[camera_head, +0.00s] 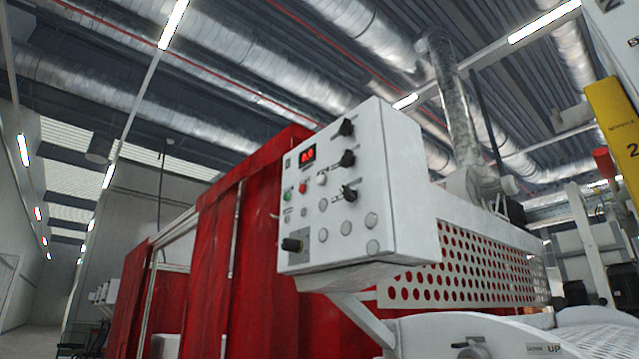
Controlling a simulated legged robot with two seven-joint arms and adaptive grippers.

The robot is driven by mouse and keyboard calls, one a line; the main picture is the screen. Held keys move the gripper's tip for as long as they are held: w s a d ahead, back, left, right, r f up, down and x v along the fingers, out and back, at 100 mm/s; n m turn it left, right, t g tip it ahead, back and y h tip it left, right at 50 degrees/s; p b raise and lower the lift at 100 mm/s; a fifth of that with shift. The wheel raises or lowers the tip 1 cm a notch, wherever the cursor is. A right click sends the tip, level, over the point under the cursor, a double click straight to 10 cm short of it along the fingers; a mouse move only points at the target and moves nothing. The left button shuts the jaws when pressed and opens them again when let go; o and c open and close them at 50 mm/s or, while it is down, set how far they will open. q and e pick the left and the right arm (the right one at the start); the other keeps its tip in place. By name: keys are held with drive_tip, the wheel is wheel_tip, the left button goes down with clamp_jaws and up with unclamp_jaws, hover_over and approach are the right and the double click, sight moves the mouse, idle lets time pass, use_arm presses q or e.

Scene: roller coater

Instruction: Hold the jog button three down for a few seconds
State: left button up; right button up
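A white control box (335,256) stands in the middle of the view, tilted in the picture. Its front carries a red-lit display (308,155), several black knobs, such as the top one (345,127), a green button (287,196) and a red button (302,187). Several pale round buttons sit on the lower right part of the face, including one at the right edge (371,220) and one below it (372,247). Their labels are too small to read, so I cannot tell which is jog button three. Neither of my grippers is in view.
A black switch (291,245) sticks out at the box's lower left. Red curtains (255,250) hang behind and left of it. A perforated white guard (470,265) runs to the right, with white machine parts below. A yellow panel (612,125) stands at the far right.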

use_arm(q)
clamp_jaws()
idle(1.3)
